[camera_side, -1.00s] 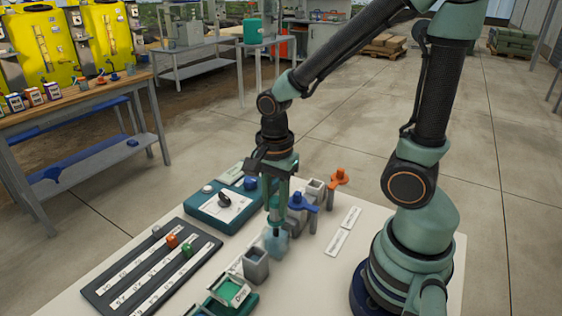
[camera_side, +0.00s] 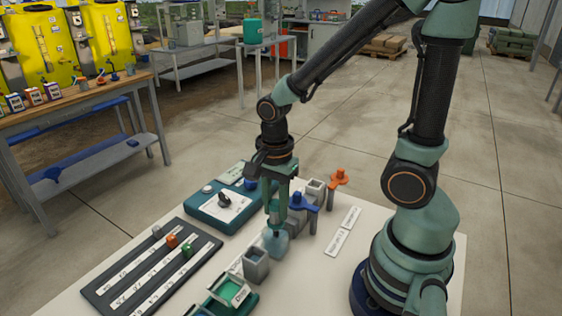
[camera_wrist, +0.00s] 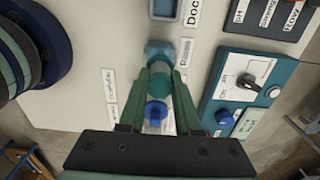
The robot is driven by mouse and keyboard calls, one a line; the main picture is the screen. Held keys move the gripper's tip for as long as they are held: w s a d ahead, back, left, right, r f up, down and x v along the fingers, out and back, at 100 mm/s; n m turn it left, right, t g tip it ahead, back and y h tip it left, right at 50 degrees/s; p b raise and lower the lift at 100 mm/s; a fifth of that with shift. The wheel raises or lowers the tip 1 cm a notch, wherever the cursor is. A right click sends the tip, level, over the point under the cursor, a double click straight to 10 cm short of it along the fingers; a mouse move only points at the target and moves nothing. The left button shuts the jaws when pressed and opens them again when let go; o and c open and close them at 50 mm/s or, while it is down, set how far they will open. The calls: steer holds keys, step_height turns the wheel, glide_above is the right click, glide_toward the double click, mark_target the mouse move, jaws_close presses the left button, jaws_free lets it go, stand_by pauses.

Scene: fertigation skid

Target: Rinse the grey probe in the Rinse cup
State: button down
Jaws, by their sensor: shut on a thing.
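My gripper (camera_side: 276,212) points straight down and is shut on a slim upright probe, mostly hidden by the fingers. The cup also shows in the wrist view (camera_wrist: 157,48), just beyond the fingertips.
A grey square cup (camera_side: 256,265) stands just in front. A blue-handled probe (camera_side: 298,201) stands close right of my gripper, and an orange-handled one (camera_side: 338,178) behind. A teal meter box (camera_side: 222,206) and a dark slotted board (camera_side: 150,265) lie left. White labels (camera_side: 345,230) lie right.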

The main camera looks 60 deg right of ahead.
steer(key=shift+r, duration=3.9)
